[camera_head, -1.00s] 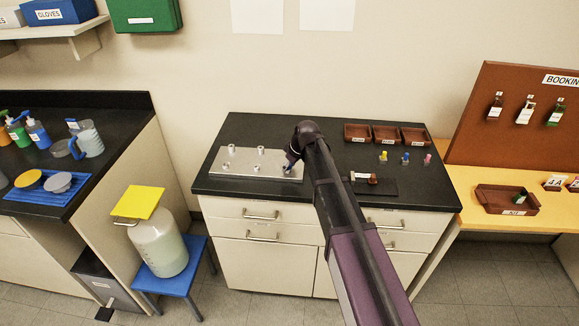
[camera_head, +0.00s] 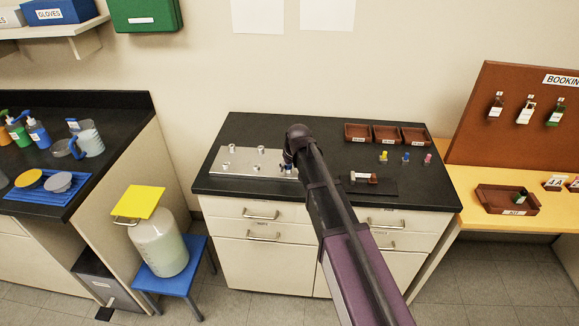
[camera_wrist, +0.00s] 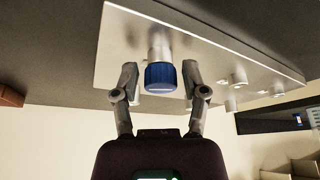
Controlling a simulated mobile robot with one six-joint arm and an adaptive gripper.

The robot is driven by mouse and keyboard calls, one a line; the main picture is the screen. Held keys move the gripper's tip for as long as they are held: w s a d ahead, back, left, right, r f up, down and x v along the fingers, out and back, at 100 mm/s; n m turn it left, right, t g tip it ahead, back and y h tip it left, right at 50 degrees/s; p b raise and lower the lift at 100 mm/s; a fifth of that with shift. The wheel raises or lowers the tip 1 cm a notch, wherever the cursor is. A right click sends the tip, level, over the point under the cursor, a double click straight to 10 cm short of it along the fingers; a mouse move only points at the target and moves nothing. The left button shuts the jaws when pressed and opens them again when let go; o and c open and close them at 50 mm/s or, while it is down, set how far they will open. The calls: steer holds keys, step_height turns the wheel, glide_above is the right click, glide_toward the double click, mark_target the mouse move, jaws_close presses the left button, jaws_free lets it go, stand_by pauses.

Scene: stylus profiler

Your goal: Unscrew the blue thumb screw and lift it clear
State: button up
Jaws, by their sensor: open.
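The blue thumb screw (camera_wrist: 160,77) sits on a pale metal post on the silver plate (camera_wrist: 115,45) in the wrist view, which looks upside down. My gripper (camera_wrist: 160,84) is open, with one finger on each side of the blue head. Small gaps show between the fingers and the head. In the head view, the silver plate (camera_head: 238,168) lies on the black bench top. A bit of blue (camera_head: 285,168) shows at its right end, where my arm hides most of the gripper and screw.
Several other posts (camera_wrist: 238,77) stand on the plate. Yellow, blue and pink small pieces (camera_head: 405,158) stand on the bench at right, before brown trays (camera_head: 386,135). A dark mat (camera_head: 382,187) with a small item lies right of my arm. Bare bench separates plate and trays.

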steer(key=shift+m+h, duration=0.8)
steer(key=shift+m, duration=1.1)
steer(key=shift+s+a+m, duration=0.1)
steer(key=shift+m, duration=0.2)
steer(key=shift+m+h, duration=0.5)
steer(key=shift+m, duration=0.7)
steer(key=shift+a+m+h, duration=0.1)
steer(key=shift+m+h, duration=0.5)
steer(key=shift+m, duration=0.95)
steer(key=shift+m+h, duration=0.6)
steer(key=shift+m, duration=0.95)
steer(key=shift+w, duration=0.25)
jaws_close()
steer(key=shift+s+n, duration=0.1)
steer(key=shift+n, duration=0.2)
